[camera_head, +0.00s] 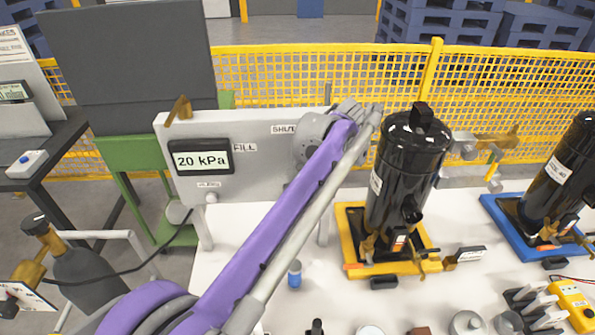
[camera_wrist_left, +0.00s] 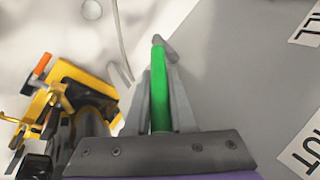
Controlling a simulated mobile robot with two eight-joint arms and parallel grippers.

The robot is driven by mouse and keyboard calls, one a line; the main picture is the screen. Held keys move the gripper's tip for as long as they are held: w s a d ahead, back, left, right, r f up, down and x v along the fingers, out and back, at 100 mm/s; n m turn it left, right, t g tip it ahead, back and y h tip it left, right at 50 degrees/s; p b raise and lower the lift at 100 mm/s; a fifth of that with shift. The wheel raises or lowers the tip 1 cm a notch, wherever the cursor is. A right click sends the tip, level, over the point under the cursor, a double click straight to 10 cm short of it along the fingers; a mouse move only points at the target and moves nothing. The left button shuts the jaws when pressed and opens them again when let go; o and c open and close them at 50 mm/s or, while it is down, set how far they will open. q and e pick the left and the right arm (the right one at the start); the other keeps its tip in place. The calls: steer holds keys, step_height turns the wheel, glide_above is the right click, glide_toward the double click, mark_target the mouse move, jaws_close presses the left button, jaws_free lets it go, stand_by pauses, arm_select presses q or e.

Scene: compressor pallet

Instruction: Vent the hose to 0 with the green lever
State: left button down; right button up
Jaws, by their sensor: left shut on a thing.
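The green lever (camera_wrist_left: 160,88) shows in the left wrist view, running between the two grey fingers of my left gripper (camera_wrist_left: 163,95), which is shut on it. In the head view my purple left arm reaches up to the right end of the grey panel (camera_head: 262,135); the lever and fingertips are hidden there. The gauge (camera_head: 201,160) on the panel's left reads 20 kPa. Panel labels read FILL and SHUT, the latter partly covered. The hose (camera_head: 140,270) is a dark line at the lower left. My right gripper is not in view.
A black compressor (camera_head: 408,175) stands on a yellow base (camera_head: 385,266) right of my arm, close to the panel. Another stands on a blue base (camera_head: 520,222) at right. A grey cylinder (camera_head: 90,275) stands lower left. Small parts and a yellow meter (camera_head: 572,302) lie at the front.

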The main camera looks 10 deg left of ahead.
arm_select(q)
steer(key=shift+w+d+f+m+g+y, duration=0.15)
steer(key=shift+d+f+y, duration=0.2)
steer(key=shift+y, duration=0.35)
steer(key=shift+w+d+f+m+g+y, duration=0.15)
steer(key=shift+d+f+y, duration=0.15)
steer(key=shift+y, duration=0.4)
steer(key=shift+s, duration=0.1)
steer(key=c, duration=1)
jaws_free()
steer(key=shift+c, duration=0.2)
steer(key=p+v, duration=0.1)
steer(key=v, duration=0.9)
steer(key=shift+d+r+p, duration=0.2)
steer(key=shift+d+p, duration=0.1)
steer(key=shift+p, duration=0.05)
